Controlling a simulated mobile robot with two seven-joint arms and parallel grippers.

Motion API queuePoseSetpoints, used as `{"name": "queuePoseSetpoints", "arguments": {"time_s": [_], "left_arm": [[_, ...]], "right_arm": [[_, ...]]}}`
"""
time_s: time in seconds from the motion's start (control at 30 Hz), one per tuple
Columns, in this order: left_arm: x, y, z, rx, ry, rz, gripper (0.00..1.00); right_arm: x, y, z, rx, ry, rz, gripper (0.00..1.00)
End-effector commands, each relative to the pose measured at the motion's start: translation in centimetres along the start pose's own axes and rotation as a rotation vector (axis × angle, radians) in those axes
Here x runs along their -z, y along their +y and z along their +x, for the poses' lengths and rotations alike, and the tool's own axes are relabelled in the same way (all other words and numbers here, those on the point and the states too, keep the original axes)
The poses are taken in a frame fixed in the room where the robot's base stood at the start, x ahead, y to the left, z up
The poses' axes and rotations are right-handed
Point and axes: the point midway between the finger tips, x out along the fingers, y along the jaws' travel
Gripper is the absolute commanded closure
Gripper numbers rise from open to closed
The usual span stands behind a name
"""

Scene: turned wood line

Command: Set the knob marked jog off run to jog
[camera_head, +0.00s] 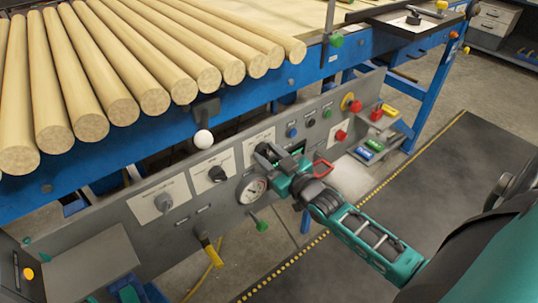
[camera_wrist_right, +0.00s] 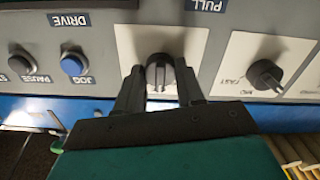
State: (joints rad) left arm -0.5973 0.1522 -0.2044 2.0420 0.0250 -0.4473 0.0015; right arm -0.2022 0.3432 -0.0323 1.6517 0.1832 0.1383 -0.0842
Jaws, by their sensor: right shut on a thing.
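A black knob (camera_wrist_right: 160,72) on a white plate shows in the right wrist view, between the two fingers of my right gripper (camera_wrist_right: 159,88). The gripper is shut on this knob, whose ridge stands about upright in that view. The markings on its plate cannot be read, so the words jog, off and run are not visible. In the head view my right gripper (camera_head: 276,160) reaches the panel from the right and mostly hides the knob. My left gripper is not in view.
The grey control panel (camera_head: 120,246) also carries a neighbouring knob (camera_head: 217,174), which shows "MID" and "FAST" in the wrist view (camera_wrist_right: 266,75). A gauge (camera_head: 252,189) sits below the gripper. A blue JOG button (camera_wrist_right: 73,64) and red emergency button (camera_head: 355,106) are nearby. Wooden rods (camera_head: 130,50) lie above.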

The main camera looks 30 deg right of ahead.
Motion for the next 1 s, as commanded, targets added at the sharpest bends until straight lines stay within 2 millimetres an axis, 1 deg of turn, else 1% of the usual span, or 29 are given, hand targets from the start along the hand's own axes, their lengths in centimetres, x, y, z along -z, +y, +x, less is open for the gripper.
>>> {"name": "queuePoseSetpoints", "arguments": {"time_s": [0.27, 0.5, 0.8, 1.0], "left_arm": [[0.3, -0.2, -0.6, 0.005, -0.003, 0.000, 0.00], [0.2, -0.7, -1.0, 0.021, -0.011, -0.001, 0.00], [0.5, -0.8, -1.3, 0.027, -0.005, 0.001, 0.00], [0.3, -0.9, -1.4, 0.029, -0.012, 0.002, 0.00]], "right_arm": [[0.1, 0.0, 0.0, 0.000, -0.002, -0.104, 0.93], [0.2, 0.0, 0.0, 0.000, -0.002, -0.293, 0.93], [0.1, 0.0, 0.0, 0.000, -0.001, -0.544, 0.93], [0.0, 0.0, 0.0, 0.000, -0.001, -0.671, 0.93]]}}
